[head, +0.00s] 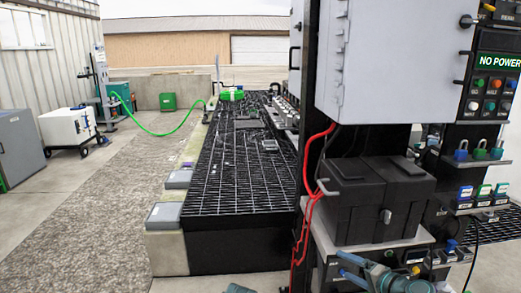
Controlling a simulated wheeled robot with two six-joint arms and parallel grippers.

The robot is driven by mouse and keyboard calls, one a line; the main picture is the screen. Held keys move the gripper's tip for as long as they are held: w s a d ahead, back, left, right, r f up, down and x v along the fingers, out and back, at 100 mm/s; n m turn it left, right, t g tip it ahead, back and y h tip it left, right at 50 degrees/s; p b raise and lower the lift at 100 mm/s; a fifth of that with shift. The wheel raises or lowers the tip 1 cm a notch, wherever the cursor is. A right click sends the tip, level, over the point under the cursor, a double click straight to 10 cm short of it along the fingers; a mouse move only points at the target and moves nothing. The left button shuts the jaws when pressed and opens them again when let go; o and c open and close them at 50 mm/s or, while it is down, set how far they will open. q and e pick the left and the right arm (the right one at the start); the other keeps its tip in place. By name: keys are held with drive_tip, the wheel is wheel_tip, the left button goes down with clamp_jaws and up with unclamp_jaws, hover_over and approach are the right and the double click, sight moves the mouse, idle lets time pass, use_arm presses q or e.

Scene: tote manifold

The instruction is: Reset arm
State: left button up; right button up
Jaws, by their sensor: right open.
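My right gripper (352,269) seems to be the blue-grey part at the bottom edge, right of centre. Two finger-like bars point left with a gap between them, and I see nothing held there. It is low in front of the rack, below the black box (372,205). Much of it is cut off by the frame edge, so its exact shape is hard to tell. My left gripper is not in view.
A grey cabinet (385,60) stands above the black box. Red cables (305,200) hang at its left. A control panel (490,85) reads NO POWER. A black grating platform (240,170) runs back. Gravel ground (100,210) lies open at left, near a white wheeled box (68,127).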

drive_tip(key=s+a+f+n+g, duration=0.3)
drive_tip(key=a+f+g, duration=0.1)
drive_tip(key=a, duration=0.3)
drive_tip(key=s+a+f+n+g, duration=0.25)
drive_tip(key=a+f, duration=0.25)
drive_tip(key=a, duration=0.3)
drive_tip(key=s+a+f+n+g+h, duration=0.55)
drive_tip(key=s+n+h, duration=0.25)
drive_tip(key=s, duration=0.3)
wheel_tip(320, 180, up, 17)
drive_tip(key=p, duration=1.7)
drive_tip(key=shift+a+r, duration=0.15)
